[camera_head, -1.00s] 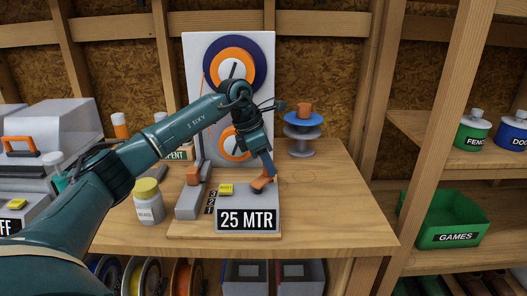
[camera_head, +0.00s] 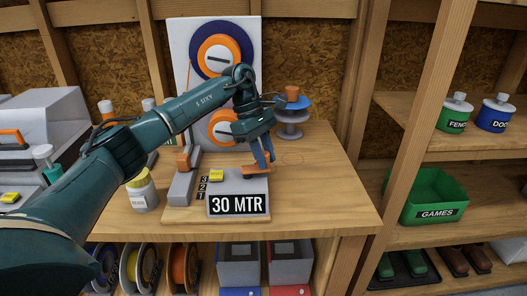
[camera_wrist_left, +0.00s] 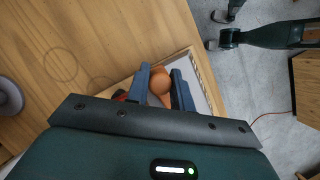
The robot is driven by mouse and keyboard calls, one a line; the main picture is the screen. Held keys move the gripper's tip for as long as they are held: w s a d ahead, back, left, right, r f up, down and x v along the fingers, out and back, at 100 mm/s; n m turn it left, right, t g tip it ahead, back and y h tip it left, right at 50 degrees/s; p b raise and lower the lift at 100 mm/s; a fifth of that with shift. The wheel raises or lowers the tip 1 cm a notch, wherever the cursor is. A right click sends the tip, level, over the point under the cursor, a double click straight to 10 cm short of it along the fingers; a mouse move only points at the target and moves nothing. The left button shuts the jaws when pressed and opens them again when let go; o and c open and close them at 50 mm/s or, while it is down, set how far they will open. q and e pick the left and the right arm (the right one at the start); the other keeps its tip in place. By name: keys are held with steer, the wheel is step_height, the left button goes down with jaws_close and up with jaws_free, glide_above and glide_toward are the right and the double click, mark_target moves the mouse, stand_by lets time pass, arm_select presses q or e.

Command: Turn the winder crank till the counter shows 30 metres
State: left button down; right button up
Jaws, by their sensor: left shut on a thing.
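The winder stands on the wooden bench with a grey base. Its counter (camera_head: 238,204) reads 30 MTR. The orange crank (camera_head: 254,171) lies low on top of the counter box, towards its right back corner. My left gripper (camera_head: 263,165) comes down on it from above and is shut on the crank knob. In the left wrist view the round orange knob (camera_wrist_left: 171,95) sits between the two blue fingers (camera_wrist_left: 160,88). A yellow button (camera_head: 216,175) is on the base to the left. My right gripper is not in view.
A yellow-lidded jar (camera_head: 142,192) is at the left and a blue spool stand (camera_head: 292,112) at the back right. The bench's right side is clear. A green GAMES bin (camera_head: 432,198) sits on the shelf.

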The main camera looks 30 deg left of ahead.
arm_select(q)
steer(key=shift+s+d+m, duration=0.15)
steer(key=shift+m, duration=0.35)
steer(key=shift+g, duration=0.3)
steer(key=c, duration=1.2)
jaws_free()
steer(key=shift+r, duration=0.1)
steer(key=v, duration=1.3)
steer(key=shift+s+d, duration=0.1)
